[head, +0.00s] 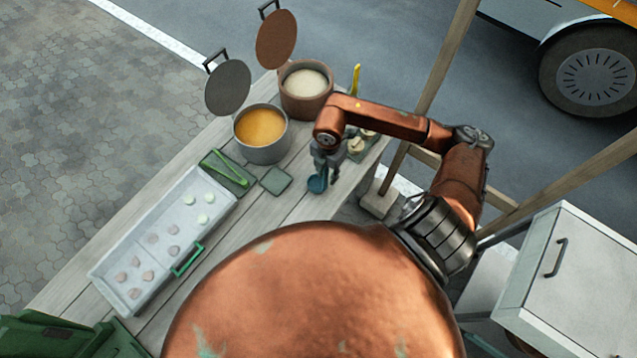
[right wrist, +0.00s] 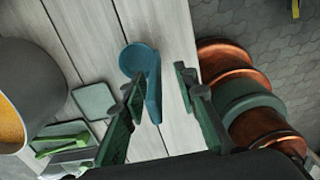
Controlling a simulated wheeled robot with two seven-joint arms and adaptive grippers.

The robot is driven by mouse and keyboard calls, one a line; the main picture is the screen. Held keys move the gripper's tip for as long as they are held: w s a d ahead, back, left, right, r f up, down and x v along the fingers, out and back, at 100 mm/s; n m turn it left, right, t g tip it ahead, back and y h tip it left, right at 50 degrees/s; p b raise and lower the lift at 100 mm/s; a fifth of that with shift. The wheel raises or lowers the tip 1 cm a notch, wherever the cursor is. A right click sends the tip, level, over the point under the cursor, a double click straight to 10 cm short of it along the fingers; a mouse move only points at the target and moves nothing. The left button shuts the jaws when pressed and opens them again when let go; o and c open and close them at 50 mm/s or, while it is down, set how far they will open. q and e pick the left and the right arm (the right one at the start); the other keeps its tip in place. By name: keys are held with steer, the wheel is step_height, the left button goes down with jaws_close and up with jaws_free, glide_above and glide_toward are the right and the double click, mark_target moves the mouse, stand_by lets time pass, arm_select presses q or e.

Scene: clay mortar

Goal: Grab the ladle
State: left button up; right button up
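The blue ladle (head: 317,184) lies on the wooden table near its right edge, below my right gripper (head: 328,168) in the head view. In the right wrist view the ladle's round bowl (right wrist: 139,61) is at the top, and its handle (right wrist: 154,103) runs down between the two open fingers of the right gripper (right wrist: 160,76). The handle appears nearer the left finger, which partly covers the ladle. I cannot tell whether they touch. My left gripper is in neither view.
A pot of orange soup (head: 261,126) and a brown pot (head: 306,84) stand at the table's far end. A green tray with tongs (head: 226,171), a small green plate (head: 276,180) and a white tray (head: 131,249) lie left. A white cabinet (head: 580,280) stands right.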

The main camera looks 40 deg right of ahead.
steer(key=f, duration=0.4)
steer(key=shift+w+a+f, duration=0.1)
steer(key=shift+w+f, duration=0.1)
steer(key=shift+w, duration=0.05)
steer(key=shift+c, duration=0.2)
jaws_close()
